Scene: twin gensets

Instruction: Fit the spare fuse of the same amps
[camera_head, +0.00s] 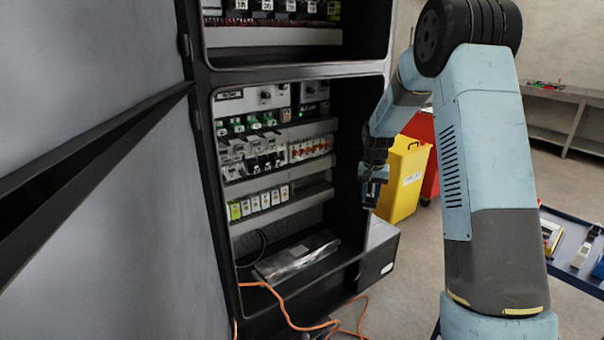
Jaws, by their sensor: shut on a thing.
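My gripper (373,192) is at the right side of the open cabinet (390,110), near its right edge and pointing down. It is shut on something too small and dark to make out. Inside the cabinet are rows of modules: green-topped ones (250,124), black-and-white ones (262,162) and white-and-orange ones (311,147). A lower row of small white modules (265,200) has a yellow-green one (234,210) at its left end. I cannot read any amp marking, and I cannot tell which module is the fuse holder.
A grey metal box (296,256) lies on the cabinet floor. An orange cable (285,312) runs out at the bottom. A yellow bin (403,180) stands behind my arm. A blue trolley (575,225) with small items is at the right. The cabinet door (90,180) fills the left.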

